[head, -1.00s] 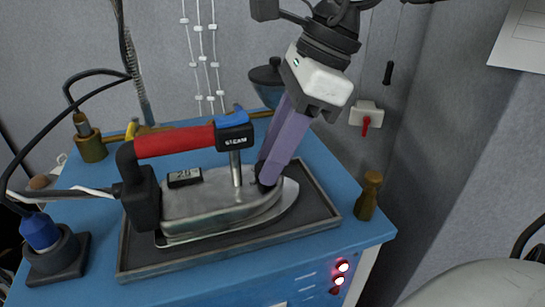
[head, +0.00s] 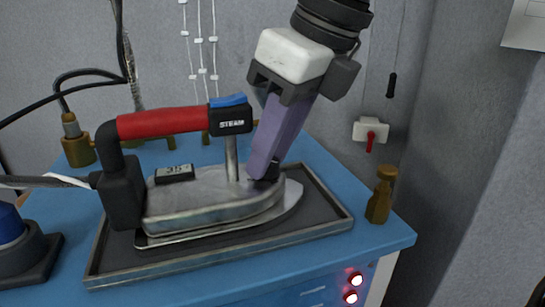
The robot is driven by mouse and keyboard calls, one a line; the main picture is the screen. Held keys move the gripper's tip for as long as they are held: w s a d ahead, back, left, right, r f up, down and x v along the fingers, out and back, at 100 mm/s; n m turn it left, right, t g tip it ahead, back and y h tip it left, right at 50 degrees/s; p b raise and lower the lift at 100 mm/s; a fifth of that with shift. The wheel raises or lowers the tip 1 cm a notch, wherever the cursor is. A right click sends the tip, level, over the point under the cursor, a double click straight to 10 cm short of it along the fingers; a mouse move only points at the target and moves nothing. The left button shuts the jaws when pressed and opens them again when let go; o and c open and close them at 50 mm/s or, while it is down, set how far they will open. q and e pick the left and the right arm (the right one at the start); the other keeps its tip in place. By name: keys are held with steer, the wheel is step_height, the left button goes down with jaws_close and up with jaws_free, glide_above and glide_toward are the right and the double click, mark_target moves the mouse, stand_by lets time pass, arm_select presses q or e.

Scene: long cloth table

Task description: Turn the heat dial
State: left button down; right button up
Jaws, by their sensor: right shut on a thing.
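A steam iron (head: 200,205) with a red handle and a blue-topped block marked STEAM rests on a dark tray (head: 240,239) on the blue table. My right gripper (head: 266,175) points down with its purple fingers at the front part of the iron's top, right of the metal post. It is shut on a small dark knob (head: 272,172), likely the heat dial, which the fingers mostly hide. A small display (head: 174,173) sits on the iron's top; its digits are hard to read. My left gripper is not in view.
A brass bottle-like piece (head: 380,196) stands at the table's right edge. A brass fitting (head: 76,142) with a cable stands at the back left, and a blue-topped dark base (head: 25,252) at the front left. Red lights (head: 353,287) glow on the table front.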

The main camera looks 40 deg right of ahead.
steer(key=shift+m, duration=0.3)
steer(key=o, duration=1.1)
steer(key=shift+c, duration=0.2)
steer(key=p+v, duration=0.1)
steer(key=v, duration=0.9)
steer(key=shift+r, duration=0.2)
steer(key=shift+a, duration=0.1)
